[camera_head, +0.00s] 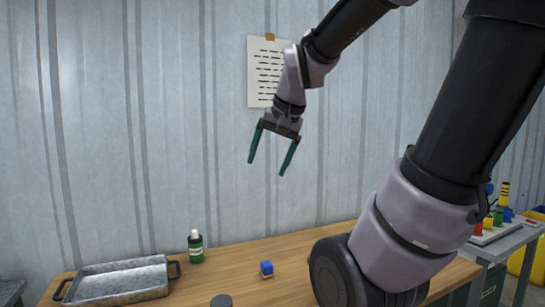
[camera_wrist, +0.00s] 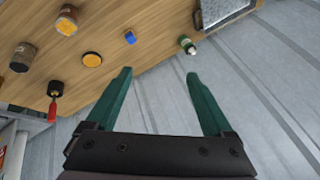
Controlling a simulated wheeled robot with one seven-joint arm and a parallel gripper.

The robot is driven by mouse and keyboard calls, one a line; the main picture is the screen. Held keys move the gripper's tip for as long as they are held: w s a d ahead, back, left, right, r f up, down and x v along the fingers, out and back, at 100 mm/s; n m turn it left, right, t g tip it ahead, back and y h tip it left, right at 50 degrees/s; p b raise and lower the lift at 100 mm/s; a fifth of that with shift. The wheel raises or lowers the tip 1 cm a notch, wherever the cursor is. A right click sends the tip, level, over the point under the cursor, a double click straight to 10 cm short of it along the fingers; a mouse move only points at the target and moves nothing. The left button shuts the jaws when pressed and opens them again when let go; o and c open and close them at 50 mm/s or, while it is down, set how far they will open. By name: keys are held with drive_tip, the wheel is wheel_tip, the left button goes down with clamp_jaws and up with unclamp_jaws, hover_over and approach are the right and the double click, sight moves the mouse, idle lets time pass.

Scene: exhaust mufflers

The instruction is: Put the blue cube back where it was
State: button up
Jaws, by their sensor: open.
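A small blue cube (camera_head: 267,268) sits on the wooden table (camera_head: 225,270), right of the green bottle. Its lower part looks paler in the head view, too small to make out. It also shows in the wrist view (camera_wrist: 130,37), on the table beyond the fingers. My gripper (camera_head: 267,168) is open and empty, high above the table in front of the wall. Its two green fingers also show spread apart in the wrist view (camera_wrist: 158,73), with nothing between them.
A metal tray (camera_head: 118,281) with handles stands at the table's left, near a green bottle (camera_head: 195,247). The wrist view shows a yellow disc (camera_wrist: 92,60), an orange-topped can (camera_wrist: 67,22), a brown jar (camera_wrist: 22,57) and a red-tipped tool (camera_wrist: 53,100). Corrugated wall stands behind.

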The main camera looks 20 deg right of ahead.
drive_tip(key=s, duration=0.1)
drive_tip(key=s+a+r+n+t, duration=0.1)
drive_tip(key=s, duration=0.1)
drive_tip(key=s+n, duration=0.1)
drive_tip(key=s, duration=0.1)
drive_tip(key=shift+s+a+r+y, duration=0.15)
drive_tip(key=shift+r+y, duration=0.15)
idle(1.1)
